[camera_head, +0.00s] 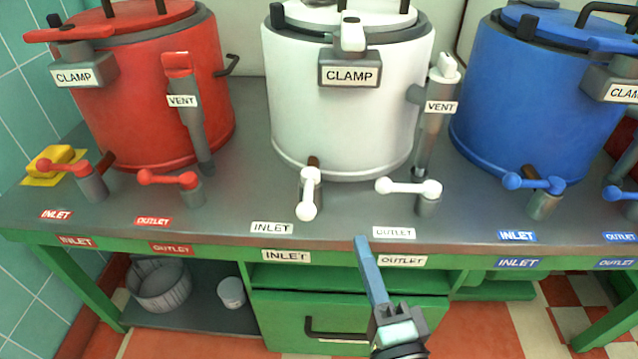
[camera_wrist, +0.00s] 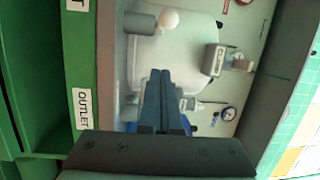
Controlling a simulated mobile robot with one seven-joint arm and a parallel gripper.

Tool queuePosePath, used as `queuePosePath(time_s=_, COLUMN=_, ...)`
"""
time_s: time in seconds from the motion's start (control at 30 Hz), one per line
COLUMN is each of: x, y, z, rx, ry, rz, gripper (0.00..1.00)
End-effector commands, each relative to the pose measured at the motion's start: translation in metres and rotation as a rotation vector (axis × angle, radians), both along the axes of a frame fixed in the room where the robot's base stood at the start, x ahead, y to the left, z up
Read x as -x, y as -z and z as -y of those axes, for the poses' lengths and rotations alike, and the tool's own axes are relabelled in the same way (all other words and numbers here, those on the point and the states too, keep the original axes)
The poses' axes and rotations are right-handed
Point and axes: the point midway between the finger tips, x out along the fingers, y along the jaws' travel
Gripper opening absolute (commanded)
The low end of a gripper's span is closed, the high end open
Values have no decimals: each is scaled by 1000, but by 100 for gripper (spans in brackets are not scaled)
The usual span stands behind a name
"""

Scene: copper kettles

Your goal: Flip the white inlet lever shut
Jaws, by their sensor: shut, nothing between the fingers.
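The white inlet lever (camera_head: 310,193) sits at the front foot of the white kettle (camera_head: 345,105) in the head view, and its handle points toward the front edge of the bench. The white outlet lever (camera_head: 405,187) is to its right, with its handle pointing left. My gripper (camera_head: 361,240) is shut and empty. Its tips are at the front edge of the bench, right of and in front of the inlet lever, apart from it. In the wrist view the shut fingers (camera_wrist: 160,75) point at the white kettle. A white knob (camera_wrist: 168,20) shows there, but I cannot tell which valve it belongs to.
A red kettle (camera_head: 150,95) with red levers stands left and a blue kettle (camera_head: 540,100) with blue levers stands right. A grey vent pipe (camera_head: 432,130) stands right of the white kettle. The bench strip between the white inlet and outlet levers is clear.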

Motion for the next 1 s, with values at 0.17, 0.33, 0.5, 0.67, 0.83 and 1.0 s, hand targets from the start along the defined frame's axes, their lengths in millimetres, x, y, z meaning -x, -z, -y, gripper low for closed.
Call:
queuePosePath(time_s=0.17, x=18, y=5, z=9, rx=-170, ry=-2, rz=-75, gripper=0)
queuePosePath(time_s=0.33, x=25, y=11, z=13, rx=-228, ry=1, rz=-95, gripper=0)
queuePosePath(time_s=0.5, x=25, y=12, z=13, rx=-232, ry=0, rz=-95, gripper=0)
queuePosePath(time_s=0.67, x=24, y=12, z=12, rx=-229, ry=0, rz=-94, gripper=0)
queuePosePath(time_s=0.83, x=12, y=11, z=9, rx=-229, ry=-3, rz=-92, gripper=0)
queuePosePath(time_s=1.0, x=-16, y=9, z=2, rx=-228, ry=-3, rz=-90, gripper=0)
